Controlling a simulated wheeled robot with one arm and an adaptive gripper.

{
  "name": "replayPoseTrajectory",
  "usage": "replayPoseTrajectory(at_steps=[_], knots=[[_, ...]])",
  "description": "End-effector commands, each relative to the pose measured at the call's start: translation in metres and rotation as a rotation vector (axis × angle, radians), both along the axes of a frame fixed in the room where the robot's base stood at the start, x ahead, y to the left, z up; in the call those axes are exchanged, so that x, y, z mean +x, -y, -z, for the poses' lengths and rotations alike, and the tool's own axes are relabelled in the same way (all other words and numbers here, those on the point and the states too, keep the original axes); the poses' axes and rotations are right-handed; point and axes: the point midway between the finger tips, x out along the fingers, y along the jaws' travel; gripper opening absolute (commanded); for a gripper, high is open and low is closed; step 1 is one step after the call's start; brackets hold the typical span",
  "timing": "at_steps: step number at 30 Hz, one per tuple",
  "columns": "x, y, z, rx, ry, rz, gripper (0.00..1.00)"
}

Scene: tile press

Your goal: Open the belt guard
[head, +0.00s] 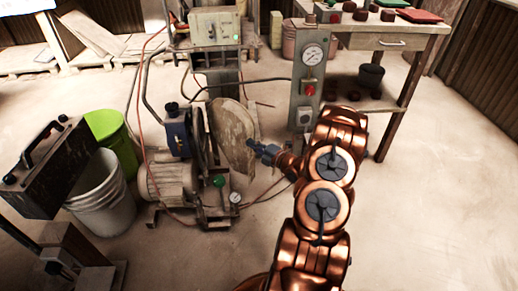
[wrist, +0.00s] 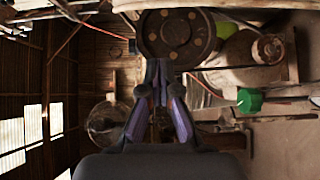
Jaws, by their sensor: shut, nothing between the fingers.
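The belt guard (head: 232,140) is a worn, beige-brown rounded plate on the side of the press machine. It stands angled away from the dark pulley wheel (head: 199,132), with a gap between them. My gripper (head: 254,145) is shut and empty, its tips close to the guard's right edge; I cannot tell whether they touch it. In the wrist view my gripper (wrist: 158,68) has its fingertips together, pointing at the lower rim of a round pulley wheel (wrist: 177,38) with several holes. The wheel's face shows uncovered there. The guard's hinge is not clear.
A motor (head: 168,178) sits low on the machine. A grey control post (head: 309,85) with a gauge and red button stands right of the gripper, before a wooden table (head: 390,35). Buckets (head: 103,195) stand at left. Hoses trail nearby. The floor at right is clear.

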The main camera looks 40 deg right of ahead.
Motion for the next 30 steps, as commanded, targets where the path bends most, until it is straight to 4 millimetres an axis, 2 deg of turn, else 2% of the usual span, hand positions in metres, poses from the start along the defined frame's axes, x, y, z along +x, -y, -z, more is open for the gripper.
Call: replayPoseTrajectory(at_steps=[9, 12, 18, 30], knots=[[0.043, -0.008, 0.002, 0.0, -0.002, -0.003, 0.0], [0.046, 0.008, 0.002, -0.003, 0.0, 0.002, 0.0], [0.052, 0.024, 0.001, 0.0, 0.0, 0.001, 0.0], [0.055, 0.031, 0.0, 0.001, 0.0, 0.0, 0.0]])
